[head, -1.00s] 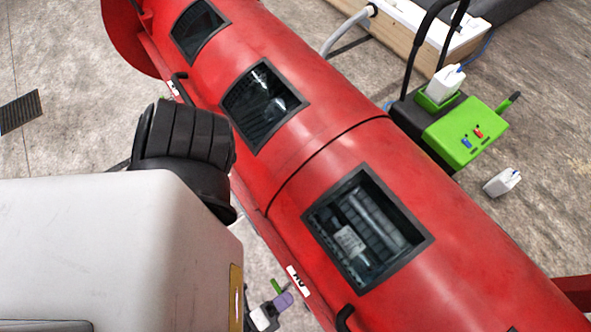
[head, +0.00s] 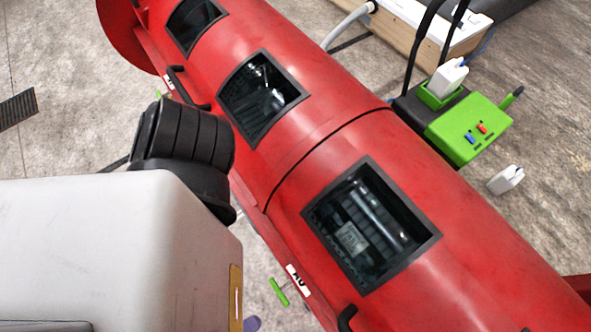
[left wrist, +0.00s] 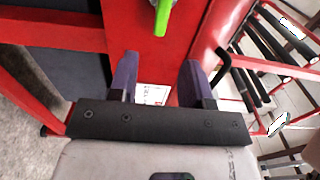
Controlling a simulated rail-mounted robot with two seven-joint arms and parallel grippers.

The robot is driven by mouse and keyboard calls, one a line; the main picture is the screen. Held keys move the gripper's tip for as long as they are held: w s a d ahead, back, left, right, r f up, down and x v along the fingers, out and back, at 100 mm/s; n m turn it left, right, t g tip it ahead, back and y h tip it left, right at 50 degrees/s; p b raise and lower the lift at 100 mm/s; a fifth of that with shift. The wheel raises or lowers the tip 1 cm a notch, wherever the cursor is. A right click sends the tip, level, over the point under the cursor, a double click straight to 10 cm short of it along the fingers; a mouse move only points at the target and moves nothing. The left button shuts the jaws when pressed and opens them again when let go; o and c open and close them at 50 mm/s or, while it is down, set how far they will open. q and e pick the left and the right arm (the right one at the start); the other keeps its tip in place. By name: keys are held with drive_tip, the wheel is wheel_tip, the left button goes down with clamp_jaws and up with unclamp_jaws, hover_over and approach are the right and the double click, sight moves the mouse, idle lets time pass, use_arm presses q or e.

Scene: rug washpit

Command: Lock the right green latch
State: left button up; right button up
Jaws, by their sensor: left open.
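A green latch (head: 279,292) shows in the head view at the lower edge of the red drum, beside a white label. In the left wrist view a green latch handle (left wrist: 161,18) points down from the top edge, against a red panel. My left gripper (left wrist: 158,82) is open and empty. Its two purple fingers lie below the latch in that view, apart from it, with the handle lined up between them. In the head view only a purple fingertip (head: 252,323) shows at the bottom edge. My right gripper is not in view.
The red drum (head: 330,130) with dark windows runs diagonally across the head view. A black handle (head: 346,317) sticks out near the latch. A black bar handle (left wrist: 222,65) is right of my fingers.

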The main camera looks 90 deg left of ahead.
use_arm(q)
drive_tip(key=shift+b+v, duration=0.45)
drive_tip(key=shift+v, duration=1.25)
drive_tip(key=shift+r, duration=0.1)
drive_tip(key=w+a+r+n+g+p, duration=0.45)
drive_tip(key=a+r+g+p, duration=0.35)
drive_tip(key=p, duration=0.5)
drive_tip(key=w+a+r+n+g+p, duration=0.3)
drive_tip(key=w+a+r+g+p, duration=0.25)
drive_tip(key=a+r+p, duration=0.55)
drive_tip(key=w+a+r+h+p, duration=0.1)
drive_tip(key=w+r+h+p, duration=0.2)
drive_tip(key=r+p, duration=0.4)
drive_tip(key=w+a+r+n+t+h+p, duration=0.1)
drive_tip(key=w+a+r+h+p, duration=0.1)
drive_tip(key=r+p, duration=0.6)
drive_tip(key=w+a+r+n+h+p, duration=0.1)
drive_tip(key=w+r+h+p, duration=0.3)
drive_tip(key=r, duration=1.5)
drive_tip(key=w+p, duration=0.2)
drive_tip(key=p, duration=0.2)
drive_tip(key=shift+a+t, duration=0.25)
drive_tip(key=shift+t, duration=0.1)
drive_tip(key=shift+r+n, duration=0.1)
drive_tip(key=shift+n, duration=0.15)
